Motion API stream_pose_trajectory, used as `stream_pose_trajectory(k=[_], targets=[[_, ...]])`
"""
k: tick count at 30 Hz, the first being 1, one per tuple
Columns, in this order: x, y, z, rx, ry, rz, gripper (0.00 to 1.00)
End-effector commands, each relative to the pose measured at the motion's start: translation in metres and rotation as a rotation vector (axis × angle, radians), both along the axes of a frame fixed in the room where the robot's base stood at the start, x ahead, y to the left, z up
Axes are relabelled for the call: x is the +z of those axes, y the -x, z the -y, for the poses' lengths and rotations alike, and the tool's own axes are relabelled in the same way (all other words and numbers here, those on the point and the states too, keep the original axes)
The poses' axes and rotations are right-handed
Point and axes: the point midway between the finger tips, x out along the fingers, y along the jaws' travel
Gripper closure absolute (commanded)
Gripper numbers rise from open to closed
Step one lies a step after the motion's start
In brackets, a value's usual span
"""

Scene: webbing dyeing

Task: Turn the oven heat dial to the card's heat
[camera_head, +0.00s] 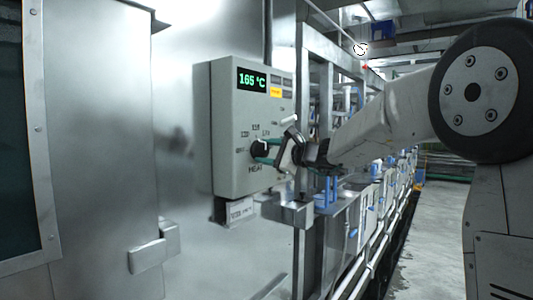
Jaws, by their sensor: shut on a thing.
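The oven heat dial (257,149) is a dark knob on the front of a grey control box (228,140). Its pointer direction is hidden by the fingers. A word that looks like HEAT is printed below it, with small marks around it that are too small to read. The display (252,80) above shows 165 °C in green. My gripper (264,151) reaches in from the right and its teal fingertips are shut on the dial. No card with a readable heat shows; a small white label (241,210) hangs under the box, its text unclear.
A second, pale lever (289,119) sticks out of the box just above my gripper. A metal tray (288,211) stands out below it. A steel cabinet (95,140) fills the left. A framed line of machinery runs back on the right beside clear floor (430,220).

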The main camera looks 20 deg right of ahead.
Motion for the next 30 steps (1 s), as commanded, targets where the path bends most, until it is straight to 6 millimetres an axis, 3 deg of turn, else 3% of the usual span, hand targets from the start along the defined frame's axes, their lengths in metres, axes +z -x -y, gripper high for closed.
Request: stream_pose_trajectory(k=[11,12,14,23,30], targets=[[-0.003,0.001,0.0,0.001,0.005,-0.003,0.77],[-0.003,0.001,0.0,0.002,0.004,-0.003,0.43],[-0.003,0.0,0.0,0.001,0.004,-0.002,0.32],[-0.001,0.002,0.001,0.001,0.003,0.0,0.32],[-0.001,0.03,0.021,-0.001,0.004,0.0,0.32]])
